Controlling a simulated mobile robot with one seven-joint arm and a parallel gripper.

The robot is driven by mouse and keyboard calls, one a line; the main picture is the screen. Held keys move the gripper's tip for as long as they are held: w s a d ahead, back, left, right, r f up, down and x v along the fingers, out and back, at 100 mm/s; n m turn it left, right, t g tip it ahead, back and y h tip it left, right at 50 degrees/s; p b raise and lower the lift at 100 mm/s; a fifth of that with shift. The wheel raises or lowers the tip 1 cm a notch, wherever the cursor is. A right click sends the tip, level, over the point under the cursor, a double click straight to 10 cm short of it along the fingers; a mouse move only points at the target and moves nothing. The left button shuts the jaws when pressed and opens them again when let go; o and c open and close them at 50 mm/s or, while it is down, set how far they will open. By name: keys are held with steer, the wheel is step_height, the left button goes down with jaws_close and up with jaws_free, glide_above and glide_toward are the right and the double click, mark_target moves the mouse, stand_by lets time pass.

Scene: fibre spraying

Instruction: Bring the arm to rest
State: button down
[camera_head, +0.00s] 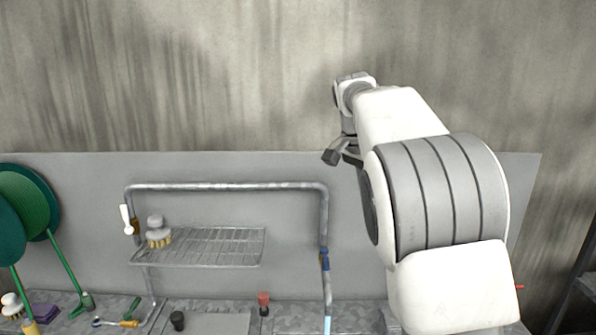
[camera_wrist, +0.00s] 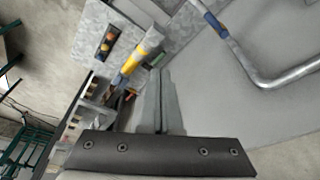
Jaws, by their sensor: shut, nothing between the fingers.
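My arm rises on the right of the head view, white with grey ribbed joints, folded upward in front of the back wall. My gripper (camera_head: 342,156) hangs below the wrist, to the upper right of the pipe frame and apart from it. In the wrist view its two grey fingers (camera_wrist: 160,80) lie together, with nothing between them. Part of the gripper is small and dark in the head view.
A bent metal pipe frame (camera_head: 230,187) and wire rack (camera_head: 208,247) with a brush (camera_head: 157,232) stand lower left. Green discs (camera_head: 30,200) are far left. Small tools, a black cup (camera_head: 177,320) and a red-topped item (camera_head: 263,299) lie on the counter. Space above the frame is clear.

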steer(key=s+d+f+n+t+y+b, duration=0.15)
steer(key=s+n, duration=0.45)
steer(key=s, duration=1.2)
steer(key=s+a+f+n+t+b, duration=0.1)
steer(key=s+f+n, duration=0.1)
steer(key=s+f, duration=0.3)
steer(key=s+a+f+n+t+b, duration=0.1)
steer(key=s+f+n, duration=0.2)
steer(key=s, duration=0.6)
step_height(320, 180, down, 2)
steer(key=shift+s+a+y, duration=0.15)
steer(key=shift+s+y, duration=0.25)
steer(key=shift+y, duration=0.05)
steer(key=shift+a+n+t, duration=0.1)
steer(key=shift+n+t, duration=0.15)
steer(key=shift+n, duration=0.05)
